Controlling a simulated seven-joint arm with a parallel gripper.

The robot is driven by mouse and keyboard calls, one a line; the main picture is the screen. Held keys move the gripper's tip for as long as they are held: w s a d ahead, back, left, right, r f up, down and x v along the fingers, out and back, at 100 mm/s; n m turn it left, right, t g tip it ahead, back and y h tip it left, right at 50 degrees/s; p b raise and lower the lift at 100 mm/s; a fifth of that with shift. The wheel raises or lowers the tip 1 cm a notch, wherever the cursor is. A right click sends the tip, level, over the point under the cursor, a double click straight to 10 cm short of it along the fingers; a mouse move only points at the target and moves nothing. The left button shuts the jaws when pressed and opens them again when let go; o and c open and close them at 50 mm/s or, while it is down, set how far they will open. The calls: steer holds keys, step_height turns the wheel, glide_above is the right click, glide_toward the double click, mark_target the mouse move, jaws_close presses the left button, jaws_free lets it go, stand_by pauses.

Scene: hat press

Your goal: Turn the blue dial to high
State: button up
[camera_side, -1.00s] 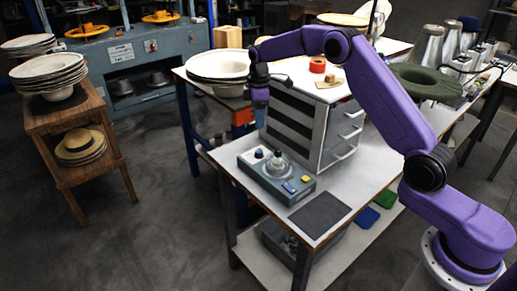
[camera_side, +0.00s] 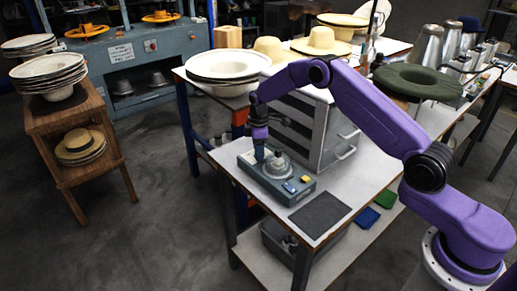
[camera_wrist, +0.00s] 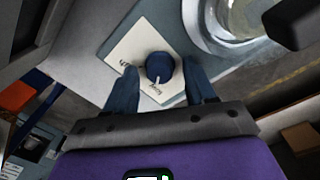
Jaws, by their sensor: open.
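The blue dial (camera_wrist: 160,67) sits on a white label plate (camera_wrist: 126,52) with dark lettering in the wrist view. A white pointer mark on the dial faces the lower side of that view, near a word on the plate that I cannot read surely. My gripper (camera_wrist: 163,88) is open, with one blue finger on each side of the dial. I cannot tell whether the fingers touch it. In the side view my gripper (camera_side: 259,154) is down at the left end of the grey control box (camera_side: 291,197) and hides the dial there.
A metal dome-shaped fitting (camera_side: 277,165) stands on the box right beside my gripper. Yellow and blue buttons (camera_side: 289,187) are at the box's near end. A drawer cabinet (camera_side: 318,130) stands close behind, and a dark mat (camera_side: 320,215) lies in front.

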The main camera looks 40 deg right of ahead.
jaws_close()
steer(key=shift+m, duration=0.3)
steer(key=m, duration=0.6)
steer(key=shift+w, duration=0.1)
steer(key=m, duration=0.7)
steer(key=shift+m, duration=0.3)
stand_by(0.4)
jaws_free()
